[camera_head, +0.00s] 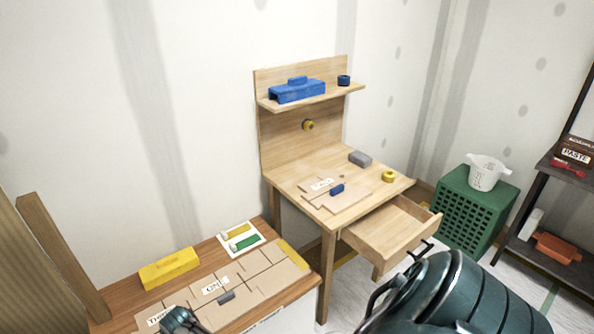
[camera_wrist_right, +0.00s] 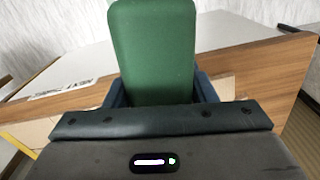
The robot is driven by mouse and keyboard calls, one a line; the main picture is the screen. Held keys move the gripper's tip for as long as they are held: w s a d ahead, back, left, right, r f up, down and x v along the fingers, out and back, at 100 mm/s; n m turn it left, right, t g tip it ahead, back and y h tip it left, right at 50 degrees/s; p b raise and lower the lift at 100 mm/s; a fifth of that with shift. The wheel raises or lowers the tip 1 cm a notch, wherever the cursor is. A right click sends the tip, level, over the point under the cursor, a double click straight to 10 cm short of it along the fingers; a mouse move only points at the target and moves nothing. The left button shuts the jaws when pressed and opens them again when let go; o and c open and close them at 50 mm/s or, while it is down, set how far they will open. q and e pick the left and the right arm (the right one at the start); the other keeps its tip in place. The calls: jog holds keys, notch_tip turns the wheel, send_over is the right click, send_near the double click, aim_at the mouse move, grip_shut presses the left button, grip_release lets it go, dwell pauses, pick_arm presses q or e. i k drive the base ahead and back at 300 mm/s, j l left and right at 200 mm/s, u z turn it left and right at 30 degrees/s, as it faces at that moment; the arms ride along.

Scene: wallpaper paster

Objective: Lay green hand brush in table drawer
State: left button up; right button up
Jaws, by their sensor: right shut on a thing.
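The wooden table (camera_head: 283,183) stands against the wall, its drawer (camera_head: 385,236) pulled out at the front right. The drawer's visible interior looks empty, and a dark handle (camera_head: 421,249) is on its front. In the right wrist view, my right gripper (camera_wrist_right: 160,88) is shut on the green hand brush (camera_wrist_right: 152,45), which points away from the wrist. The brush's lower end is hidden behind the gripper. In the head view, the brush cannot be made out; my dark right arm fills the lower right. My left gripper (camera_head: 182,320) is partly visible at the bottom edge; its jaws are unclear.
The tabletop holds a grey block (camera_head: 360,158), a yellow ring (camera_head: 389,176) and a small blue piece (camera_head: 337,189). A blue object (camera_head: 297,91) sits on the shelf. A green crate (camera_head: 467,210) stands right of the drawer. A lower workbench (camera_head: 308,290) is at left.

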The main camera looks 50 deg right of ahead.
aim_at(391, 228)
jog(key=k+z, duration=0.1)
jog(key=z, duration=0.4)
jog(key=l+z, duration=0.1)
jog(key=z, duration=0.35)
jog(key=k+l+z, duration=0.1)
jog(key=z, duration=0.4)
